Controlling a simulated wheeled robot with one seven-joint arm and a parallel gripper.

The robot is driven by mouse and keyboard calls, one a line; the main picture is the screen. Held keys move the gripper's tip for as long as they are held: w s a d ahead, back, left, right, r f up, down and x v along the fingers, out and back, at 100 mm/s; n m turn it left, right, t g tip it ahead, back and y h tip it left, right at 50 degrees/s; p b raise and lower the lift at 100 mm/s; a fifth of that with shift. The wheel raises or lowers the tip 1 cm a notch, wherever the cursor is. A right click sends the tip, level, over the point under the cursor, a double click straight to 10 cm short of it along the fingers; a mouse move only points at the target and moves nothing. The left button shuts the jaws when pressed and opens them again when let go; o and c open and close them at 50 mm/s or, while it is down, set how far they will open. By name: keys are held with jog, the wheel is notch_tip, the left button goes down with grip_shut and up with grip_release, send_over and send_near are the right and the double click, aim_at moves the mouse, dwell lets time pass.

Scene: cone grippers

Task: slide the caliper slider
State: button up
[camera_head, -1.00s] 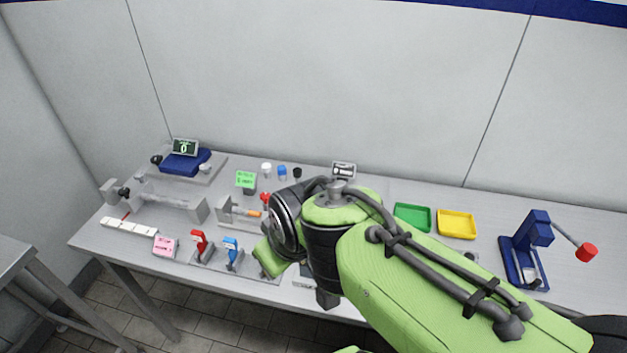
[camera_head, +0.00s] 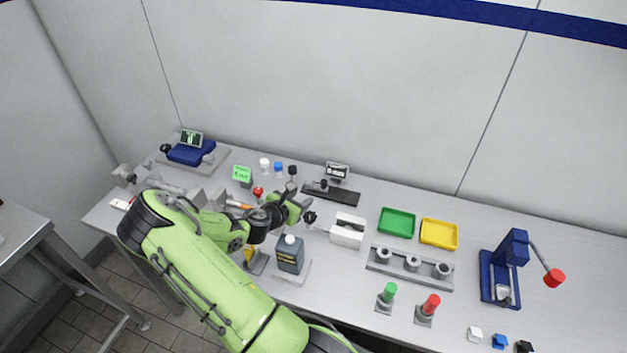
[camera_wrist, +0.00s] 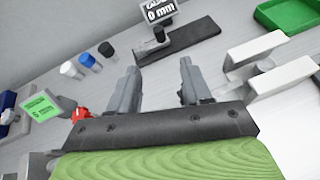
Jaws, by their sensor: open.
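The caliper is a dark flat bar (camera_head: 335,195) lying at the back middle of the table, with a small display (camera_head: 337,171) behind it. In the wrist view the bar (camera_wrist: 190,38) lies ahead of my gripper, and its display (camera_wrist: 158,11) reads 0 mm. The slider (camera_wrist: 160,36) with a dark knob sits at the bar's left end; it also shows in the head view (camera_head: 321,185). My gripper (camera_wrist: 158,78) is open and empty, its two fingers pointing toward the slider with a gap left before it. In the head view my gripper (camera_head: 300,203) is left of and nearer than the bar.
A white block (camera_head: 347,231) with a dark-knobbed rod stands close to my gripper's right. Small capped items (camera_wrist: 85,60) stand to the left, with a green display (camera_wrist: 41,106). Green (camera_head: 397,222) and yellow (camera_head: 438,233) trays lie further right. A dark bottle (camera_head: 290,254) stands in front.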

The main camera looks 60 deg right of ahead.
aim_at(322, 183)
jog(key=shift+n, duration=0.8)
jog(key=x, duration=0.8)
jog(key=b+x, duration=0.1)
jog(key=x, duration=0.8)
jog(key=shift+d+r, duration=0.1)
jog(key=shift+r, duration=0.15)
jog(key=shift+c, duration=0.5)
grip_shut()
